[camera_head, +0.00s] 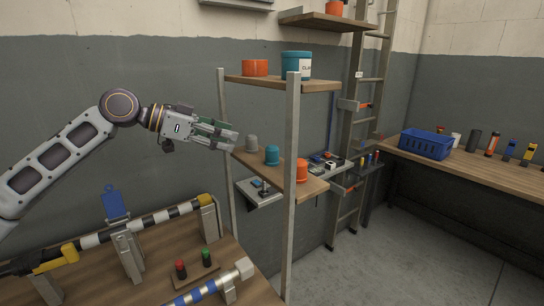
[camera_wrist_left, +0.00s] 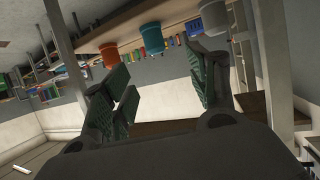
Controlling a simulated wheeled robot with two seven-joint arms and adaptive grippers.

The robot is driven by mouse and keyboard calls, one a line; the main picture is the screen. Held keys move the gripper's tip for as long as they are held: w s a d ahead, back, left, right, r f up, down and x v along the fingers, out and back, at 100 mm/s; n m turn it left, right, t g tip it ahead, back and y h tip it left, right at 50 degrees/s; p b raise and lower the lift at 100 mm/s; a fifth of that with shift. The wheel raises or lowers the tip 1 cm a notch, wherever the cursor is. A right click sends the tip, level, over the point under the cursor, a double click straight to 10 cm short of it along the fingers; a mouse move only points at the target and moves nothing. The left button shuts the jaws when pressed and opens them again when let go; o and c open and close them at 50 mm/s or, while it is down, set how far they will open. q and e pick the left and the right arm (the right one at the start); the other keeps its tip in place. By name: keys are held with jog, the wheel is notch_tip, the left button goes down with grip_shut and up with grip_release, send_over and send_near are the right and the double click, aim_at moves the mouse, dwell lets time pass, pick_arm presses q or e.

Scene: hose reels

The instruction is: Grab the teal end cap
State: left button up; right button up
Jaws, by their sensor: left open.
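The teal end cap (camera_head: 272,155) stands on the middle wooden shelf, between a grey cap (camera_head: 251,144) and an orange cap (camera_head: 301,170). In the left wrist view the teal cap (camera_wrist_left: 152,38) shows beyond the gap between my fingers, the orange cap (camera_wrist_left: 109,55) to its left and the grey cap (camera_wrist_left: 214,18) to its right. My left gripper (camera_head: 230,139) is open and empty at the left end of that shelf. It is left of the teal cap, a little higher, and apart from it. My right gripper is in neither view.
Two shelf posts stand close by; the front post (camera_head: 291,190) rises between the teal and orange caps in the picture. The top shelf (camera_head: 285,84) holds an orange tub and a teal-labelled tub. A bench with striped bars (camera_head: 150,221) lies below my arm.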

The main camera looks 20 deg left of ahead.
aim_at(272, 150)
pick_arm(q)
jog(key=p+x, duration=0.2)
jog(key=x, duration=0.5)
jog(key=shift+w+d+f, duration=0.1)
jog(key=shift+w+d, duration=0.15)
jog(key=shift+w+d+f, duration=0.2)
jog(key=shift+d, duration=0.1)
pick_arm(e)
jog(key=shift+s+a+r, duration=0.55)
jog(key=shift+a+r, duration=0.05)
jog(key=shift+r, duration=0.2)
pick_arm(q)
jog(key=shift+d, duration=0.1)
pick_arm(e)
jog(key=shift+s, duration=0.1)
pick_arm(q)
jog(key=shift+s+d+p+x, duration=0.15)
jog(key=shift+p+x, duration=0.1)
jog(key=shift+x, duration=0.5)
jog(key=shift+s+d+p+x, duration=0.1)
jog(key=shift+s+p+x, duration=0.1)
jog(key=shift+x, duration=1.6)
jog(key=shift+w+a, duration=0.1)
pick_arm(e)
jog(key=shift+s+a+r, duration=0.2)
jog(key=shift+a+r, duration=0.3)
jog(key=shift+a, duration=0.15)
